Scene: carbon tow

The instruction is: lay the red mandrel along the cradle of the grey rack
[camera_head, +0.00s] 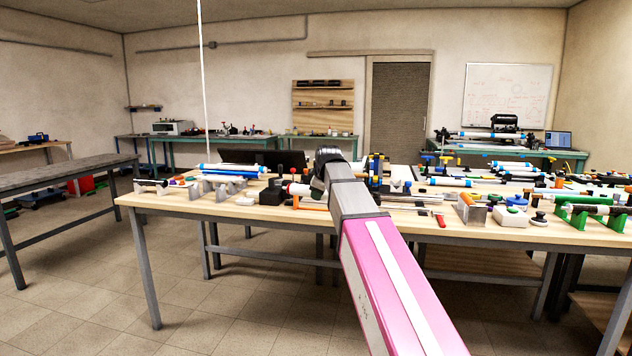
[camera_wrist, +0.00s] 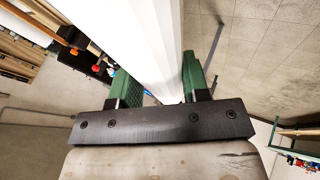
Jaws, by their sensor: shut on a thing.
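In the wrist view my gripper (camera_wrist: 160,84) has its two green fingers closed on the sides of a long, pale white bar (camera_wrist: 146,35), which runs up out of the picture. No red shows on this part of it, so I cannot tell from this view alone that it is the red mandrel. In the head view a short piece with a red end (camera_head: 285,187) shows beside my wrist, low over the table; my arm hides much of that area. Grey cradle-like supports (camera_head: 224,188), probably the grey rack, stand to its left on the table, near a blue-ended white tube.
The wooden table (camera_head: 178,207) is crowded. A black block (camera_head: 271,196) stands between the grey supports and my wrist. A metal block (camera_head: 471,209), a white box (camera_head: 510,216) and a green rack (camera_head: 577,213) stand to the right. The table's front left edge is clear.

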